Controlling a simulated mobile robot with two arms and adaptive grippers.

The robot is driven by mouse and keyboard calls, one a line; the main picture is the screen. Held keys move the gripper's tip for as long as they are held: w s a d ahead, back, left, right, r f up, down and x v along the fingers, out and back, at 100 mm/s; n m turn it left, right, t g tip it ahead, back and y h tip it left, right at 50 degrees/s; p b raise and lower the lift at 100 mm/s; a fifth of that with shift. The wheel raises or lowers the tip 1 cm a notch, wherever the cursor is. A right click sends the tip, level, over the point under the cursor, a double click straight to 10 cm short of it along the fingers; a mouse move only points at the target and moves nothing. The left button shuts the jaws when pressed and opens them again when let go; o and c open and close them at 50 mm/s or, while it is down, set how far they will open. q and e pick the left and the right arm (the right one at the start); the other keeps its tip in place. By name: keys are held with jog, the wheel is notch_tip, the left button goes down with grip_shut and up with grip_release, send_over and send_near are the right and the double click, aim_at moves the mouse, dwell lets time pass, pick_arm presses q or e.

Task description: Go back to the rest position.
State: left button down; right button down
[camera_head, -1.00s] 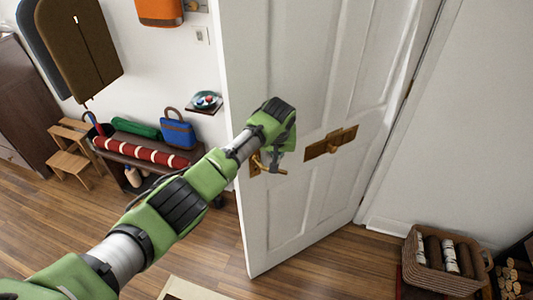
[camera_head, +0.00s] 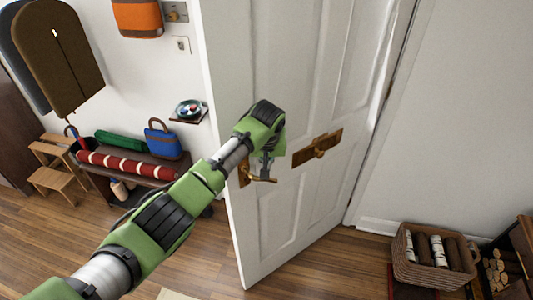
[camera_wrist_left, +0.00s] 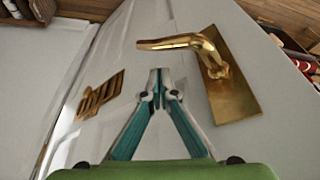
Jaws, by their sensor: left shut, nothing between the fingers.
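My left arm reaches from the lower left to a white panelled door (camera_head: 300,70), which stands ajar. My left gripper (camera_head: 267,166) is small and partly covered by the wrist there. In the left wrist view its fingers (camera_wrist_left: 160,80) are shut with nothing between them. They point at the door beside the brass lever handle (camera_wrist_left: 180,42), and the handle is outside them. I cannot tell whether they touch the door. The handle also shows in the head view (camera_head: 262,179), just under the gripper. My right gripper is not in view.
A brass letter plate (camera_head: 318,150) is on the door. A low bench (camera_head: 115,172) with a red roll and a blue bag stands left, near a wooden step stool (camera_head: 55,180). A wicker basket (camera_head: 433,272) stands at lower right.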

pick_arm(q)
jog(key=v, duration=0.9)
jog(key=s+a+f+m+h, duration=0.1)
jog(key=s+a+f, duration=0.2)
jog(key=s+f, duration=0.55)
jog(key=s+a+f+h, duration=0.1)
jog(key=s+a+f, duration=0.2)
jog(key=s+f, duration=0.6)
jog(key=s+a+r+m+y, duration=0.1)
jog(key=s+a, duration=0.6)
jog(key=s, duration=0.4)
jog(key=s+a+y, duration=0.1)
jog(key=s+a, duration=0.6)
jog(key=s, duration=0.3)
notch_tip(320, 180, down, 32)
jog(key=s+g+b, duration=0.2)
jog(key=b, duration=0.3)
jog(key=s+a+f+g+b, duration=0.1)
jog(key=s+a+f+b, duration=0.2)
jog(key=s+f, duration=1.4)
notch_tip(320, 180, down, 3)
jog(key=shift+r+m+b, duration=0.2)
jog(key=shift+m+b, duration=0.1)
jog(key=shift+b, duration=0.3)
